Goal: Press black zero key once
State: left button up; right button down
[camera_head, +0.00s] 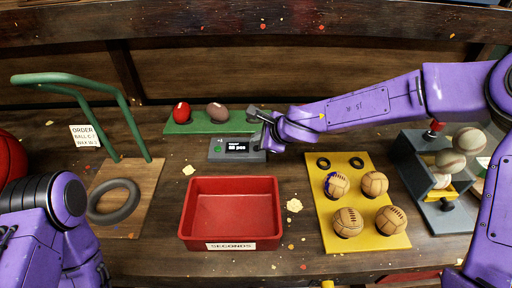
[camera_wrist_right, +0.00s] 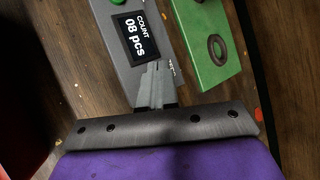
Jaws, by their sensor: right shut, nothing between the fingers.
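The grey counter box (camera_head: 217,157) stands at the middle back of the bench. Its dark display (camera_head: 237,147) reads "08 pcs", and a green button sits at its left end. The display also shows in the right wrist view (camera_wrist_right: 135,37), reading "COUNT 08 pcs". My right gripper (camera_wrist_right: 154,68) is shut and empty, its fingertips over the box's end beyond the display, beside small white lettering. The black zero key is not distinguishable; the fingers cover that area. I cannot tell whether the tips touch it. My left arm is at lower left, its gripper out of view.
A green tray (camera_head: 198,127) behind the box holds a red ball (camera_head: 181,113) and a brown ball (camera_head: 217,112). A red bin (camera_head: 231,213) labelled "SECONDS" stands in front. A yellow board (camera_head: 334,240) holds several tan balls. A grey rack with pale balls is at right.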

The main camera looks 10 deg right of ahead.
dwell(0.7)
jog(key=shift+f+b, duration=0.3)
jog(key=shift+f, duration=0.15)
jog(key=shift+f+b, duration=0.35)
jog(key=shift+f, duration=0.1)
dwell(0.4)
jog(key=shift+r+p, duration=0.9)
jog(key=shift+p, duration=0.1)
notch_tip(320, 180, up, 5)
jog(key=p, duration=0.5)
jog(key=shift+r+p, duration=0.1)
jog(key=shift+p, duration=0.2)
